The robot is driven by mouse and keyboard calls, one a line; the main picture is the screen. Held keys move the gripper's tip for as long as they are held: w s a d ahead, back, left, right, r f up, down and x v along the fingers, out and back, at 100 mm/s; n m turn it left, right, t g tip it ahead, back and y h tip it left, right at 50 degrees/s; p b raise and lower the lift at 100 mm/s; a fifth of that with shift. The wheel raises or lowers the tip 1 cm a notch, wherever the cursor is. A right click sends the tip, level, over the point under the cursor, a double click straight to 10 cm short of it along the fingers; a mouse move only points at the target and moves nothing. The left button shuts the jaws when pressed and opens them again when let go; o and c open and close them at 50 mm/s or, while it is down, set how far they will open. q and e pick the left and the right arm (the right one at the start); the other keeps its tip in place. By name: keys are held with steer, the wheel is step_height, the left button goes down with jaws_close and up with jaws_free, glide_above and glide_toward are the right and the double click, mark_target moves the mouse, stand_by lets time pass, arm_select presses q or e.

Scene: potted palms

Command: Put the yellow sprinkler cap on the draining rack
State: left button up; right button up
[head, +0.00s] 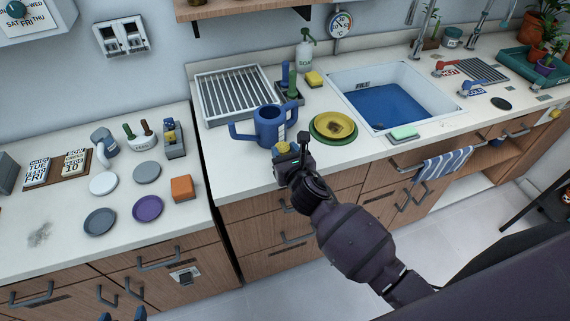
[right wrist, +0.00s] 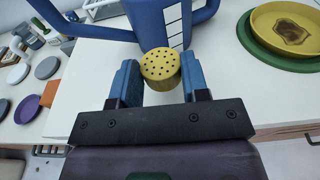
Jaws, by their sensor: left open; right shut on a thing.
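The yellow sprinkler cap (right wrist: 160,67), round with dark holes on its face, is held between the blue fingers of my right gripper (right wrist: 158,82). In the head view the cap (head: 281,148) shows small at the tip of my right gripper (head: 287,158), just in front of the blue watering can (head: 269,128) near the counter's front edge. The white draining rack (head: 204,100), with grey slats, stands behind and left of the can, with nothing on it. My left gripper (head: 122,315) shows only as dark tips at the bottom edge, apart and empty.
A yellow dish on a green plate (head: 318,138) lies right of the can. The sink (head: 350,75) holds blue water. A gap (head: 205,165) separates the two counters.

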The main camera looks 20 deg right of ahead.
steer(key=shift+f+b, duration=0.45)
steer(key=shift+f, duration=1.5)
steer(key=shift+f, duration=0.25)
steer(key=o, duration=0.9)
steer(key=shift+b, duration=0.3)
steer(key=s, duration=0.3)
steer(key=s+r, duration=0.1)
steer(key=s, duration=0.7)
steer(key=shift+a+r, duration=0.2)
steer(key=shift+a, duration=0.05)
